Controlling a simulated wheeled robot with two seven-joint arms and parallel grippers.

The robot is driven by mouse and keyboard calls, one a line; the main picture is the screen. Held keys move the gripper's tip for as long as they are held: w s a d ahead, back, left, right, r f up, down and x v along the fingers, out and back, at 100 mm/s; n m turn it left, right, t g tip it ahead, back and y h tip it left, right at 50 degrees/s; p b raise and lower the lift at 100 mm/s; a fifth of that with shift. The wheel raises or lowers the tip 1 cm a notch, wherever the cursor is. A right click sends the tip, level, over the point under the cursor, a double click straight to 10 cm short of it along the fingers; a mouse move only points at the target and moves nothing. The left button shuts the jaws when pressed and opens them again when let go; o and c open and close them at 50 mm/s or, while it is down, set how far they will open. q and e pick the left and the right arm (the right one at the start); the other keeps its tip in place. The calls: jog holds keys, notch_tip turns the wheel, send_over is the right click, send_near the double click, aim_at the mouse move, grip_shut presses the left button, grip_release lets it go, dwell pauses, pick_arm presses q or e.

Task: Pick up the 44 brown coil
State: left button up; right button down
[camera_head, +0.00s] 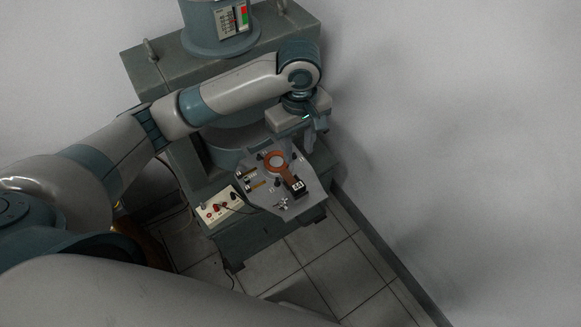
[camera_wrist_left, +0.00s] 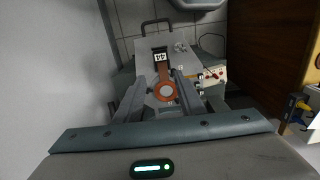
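The brown coil is an orange-brown ring (camera_head: 277,160) with a brown handle ending in a black block with a white label. It lies on a grey plate (camera_head: 259,204). In the left wrist view the coil (camera_wrist_left: 154,92) shows between and beyond the fingers, and its label reads 44. My left gripper (camera_head: 309,137) is above the plate's back right side, pointing down. In the left wrist view my left gripper (camera_wrist_left: 160,78) is open, its fingers apart on either side of the coil, with nothing visibly held. My right gripper is not in view.
A white box with red sockets (camera_head: 221,207) stands left of the plate, with a dark cable. Small fittings sit on the plate around the coil. A large grey-green machine (camera_head: 150,75) rises behind. The tiled floor (camera_head: 330,265) in front is clear; a pale wall is at right.

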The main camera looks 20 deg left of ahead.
pick_arm(q)
jog(key=shift+a+r, duration=0.15)
jog(key=shift+r, duration=0.15)
jog(key=p, duration=0.1)
send_over(296, 184)
notch_tip(296, 184, down, 12)
jog(key=shift+f, duration=0.15)
dwell(0.4)
jog(key=shift+f+p, duration=0.1)
jog(key=shift+p, duration=0.2)
